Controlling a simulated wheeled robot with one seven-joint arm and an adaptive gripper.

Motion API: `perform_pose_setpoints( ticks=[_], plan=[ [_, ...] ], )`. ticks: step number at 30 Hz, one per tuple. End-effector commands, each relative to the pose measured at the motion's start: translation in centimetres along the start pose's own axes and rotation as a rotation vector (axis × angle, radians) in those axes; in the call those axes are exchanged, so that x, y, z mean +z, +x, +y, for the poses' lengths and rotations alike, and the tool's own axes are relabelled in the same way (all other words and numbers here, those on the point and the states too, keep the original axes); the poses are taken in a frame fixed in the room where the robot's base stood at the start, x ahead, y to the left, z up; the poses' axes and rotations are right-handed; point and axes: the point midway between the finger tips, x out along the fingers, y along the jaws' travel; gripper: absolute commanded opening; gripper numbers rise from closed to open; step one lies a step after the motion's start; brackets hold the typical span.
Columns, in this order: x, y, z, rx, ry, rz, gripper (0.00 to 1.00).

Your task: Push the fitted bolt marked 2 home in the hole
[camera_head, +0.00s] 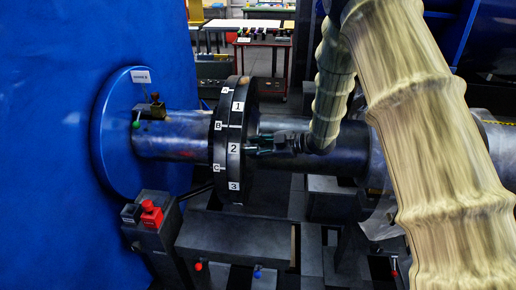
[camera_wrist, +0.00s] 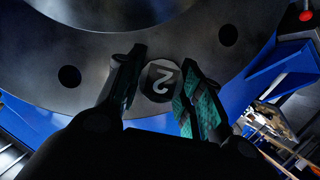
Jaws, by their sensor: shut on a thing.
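The bolt marked 2 (camera_wrist: 161,80) shows its dark head with a white 2 in the wrist view, in line with the dark flange (camera_wrist: 105,60). My gripper (camera_wrist: 160,70) has one finger on each side of the bolt head and is shut on it. In the head view the flange (camera_head: 231,105) stands upright on the shaft, with 1, 2, 3 and A, B, C labels on its rim. My gripper (camera_head: 258,146) reaches its right face level with label 2 (camera_head: 233,149). The bolt is hidden there. How deep it sits cannot be told.
Dark empty holes lie left (camera_wrist: 69,76) and right (camera_wrist: 228,35) of the bolt. The shaft (camera_head: 175,138) runs from a blue housing (camera_head: 60,100). A red-buttoned control box (camera_head: 151,214) stands front left. A worktable (camera_head: 262,40) is behind.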

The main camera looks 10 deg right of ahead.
Motion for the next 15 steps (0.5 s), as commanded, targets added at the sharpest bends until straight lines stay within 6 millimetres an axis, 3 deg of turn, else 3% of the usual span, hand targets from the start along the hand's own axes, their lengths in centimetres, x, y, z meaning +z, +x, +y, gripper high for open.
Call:
perform_pose_setpoints(
  ticks=[15],
  plan=[
    [-0.42,0.80,0.11,0.001,-0.001,0.001,0.00]
  ],
)
